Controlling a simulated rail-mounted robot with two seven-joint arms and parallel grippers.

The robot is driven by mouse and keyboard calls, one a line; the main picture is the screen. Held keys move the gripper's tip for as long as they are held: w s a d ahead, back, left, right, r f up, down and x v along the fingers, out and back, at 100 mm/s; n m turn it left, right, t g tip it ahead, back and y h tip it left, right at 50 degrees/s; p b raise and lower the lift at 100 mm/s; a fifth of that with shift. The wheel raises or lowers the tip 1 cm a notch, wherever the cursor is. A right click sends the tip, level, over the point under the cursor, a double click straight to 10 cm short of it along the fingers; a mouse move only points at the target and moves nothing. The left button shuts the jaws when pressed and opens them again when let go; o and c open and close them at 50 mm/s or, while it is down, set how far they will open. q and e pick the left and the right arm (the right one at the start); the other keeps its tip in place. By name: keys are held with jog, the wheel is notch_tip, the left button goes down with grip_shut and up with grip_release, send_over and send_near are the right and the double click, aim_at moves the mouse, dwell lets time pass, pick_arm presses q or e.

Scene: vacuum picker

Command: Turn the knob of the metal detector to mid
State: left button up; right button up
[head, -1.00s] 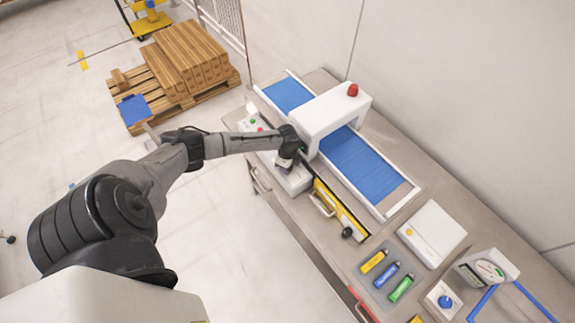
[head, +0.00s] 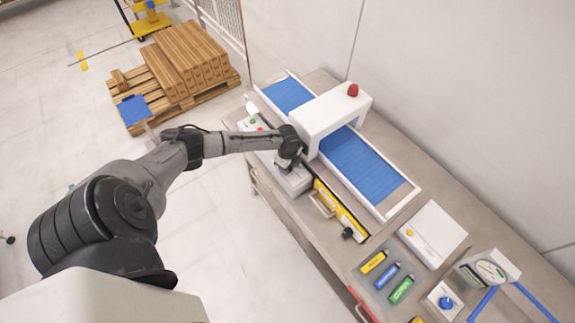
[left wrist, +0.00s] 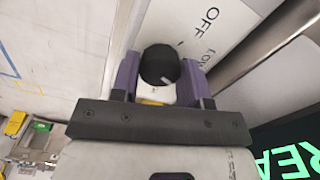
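The white metal detector arch (head: 325,115) stands over a blue conveyor on the bench, with a red lamp on top. My left gripper (head: 287,164) is at the low white control box (head: 294,182) beside the arch, and hides the knob in the head view. In the left wrist view the round black knob (left wrist: 160,65) sits between the two purple fingers of my left gripper (left wrist: 158,80), which appear to touch its sides. A pale mark shows on the knob's lower right. The printed labels OFF and LOW (left wrist: 210,20) lie to its upper right. My right gripper is out of view.
A yellow part with a handle (head: 335,205) lies along the bench front. Yellow, blue and green sticks (head: 387,274) and a white box (head: 433,232) are farther right. A green-lit display (left wrist: 290,150) shows at lower right in the wrist view. A pallet of boxes (head: 185,60) stands left.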

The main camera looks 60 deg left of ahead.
pick_arm(q)
jog(key=o, duration=0.4)
notch_tip(320, 180, up, 14)
jog(key=b, duration=0.1)
dwell(0.6)
jog(key=shift+f, duration=0.15)
dwell(0.3)
